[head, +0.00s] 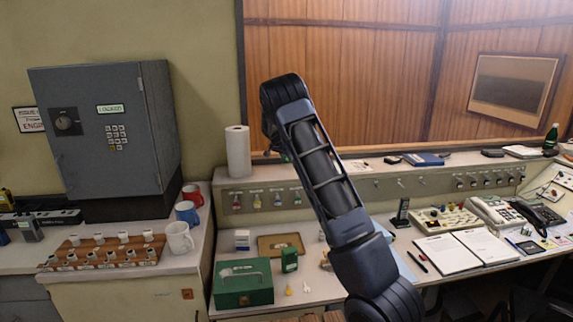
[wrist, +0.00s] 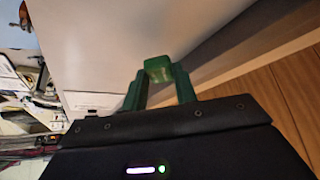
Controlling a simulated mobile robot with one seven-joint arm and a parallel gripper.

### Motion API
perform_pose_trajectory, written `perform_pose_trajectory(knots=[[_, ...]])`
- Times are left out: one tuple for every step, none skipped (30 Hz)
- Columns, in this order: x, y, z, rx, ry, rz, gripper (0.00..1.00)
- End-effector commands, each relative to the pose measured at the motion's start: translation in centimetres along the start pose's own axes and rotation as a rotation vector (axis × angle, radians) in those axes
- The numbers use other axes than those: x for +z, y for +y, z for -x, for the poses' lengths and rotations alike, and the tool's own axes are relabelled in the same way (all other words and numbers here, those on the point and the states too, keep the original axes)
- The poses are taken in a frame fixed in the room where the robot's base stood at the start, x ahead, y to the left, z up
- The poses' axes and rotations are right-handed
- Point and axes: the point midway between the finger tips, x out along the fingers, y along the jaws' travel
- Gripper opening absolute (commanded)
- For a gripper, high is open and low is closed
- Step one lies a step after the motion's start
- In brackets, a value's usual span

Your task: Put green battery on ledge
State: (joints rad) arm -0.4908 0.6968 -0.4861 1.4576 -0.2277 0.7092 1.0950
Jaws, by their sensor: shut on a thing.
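In the wrist view my gripper (wrist: 158,82) has two green fingers shut on a small green block, which I take to be the green battery (wrist: 158,66). A pale surface lies beyond it; I cannot tell whether the battery touches it. The ledge (head: 375,166) is the pale strip along the top of the console, below the wood panelling.
A paper towel roll (head: 238,152) stands on the ledge's left end. A blue book (head: 424,159) and dark items lie further right. Below are a green cash box (head: 243,284), a small green upright object (head: 289,260), an open notebook (head: 447,254) and phones. Mugs (head: 179,238) stand left.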

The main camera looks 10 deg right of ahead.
Motion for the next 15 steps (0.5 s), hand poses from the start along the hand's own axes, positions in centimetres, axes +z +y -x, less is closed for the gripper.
perform_pose_trajectory(knots=[[0.5,0.1,-0.7,0.003,-0.002,0.001,0.06],[0.7,0.1,-1.0,0.003,-0.002,0.001,0.06],[1.0,0.0,-1.5,0.002,-0.001,0.001,0.06],[1.2,0.0,-1.9,0.002,-0.001,0.001,0.06],[1.4,0.0,-2.1,0.002,-0.001,0.001,0.06],[1.6,0.0,-2.4,0.002,-0.001,0.001,0.06],[1.6,0.0,-2.5,0.001,-0.001,0.001,0.06],[1.6,0.0,-2.5,0.001,-0.001,0.0,0.06],[1.6,0.0,-2.5,0.0,0.0,0.0,0.06],[1.6,0.0,-2.5,0.0,0.0,0.0,0.06],[1.6,0.0,-2.5,0.0,0.0,0.0,0.06],[1.6,0.0,-2.5,0.0,0.0,0.0,0.06],[1.6,0.0,-2.5,0.001,0.0,0.0,0.06],[1.6,0.0,-2.5,0.001,0.0,0.0,0.06],[1.6,0.0,-2.5,0.001,0.0,0.0,0.06]])
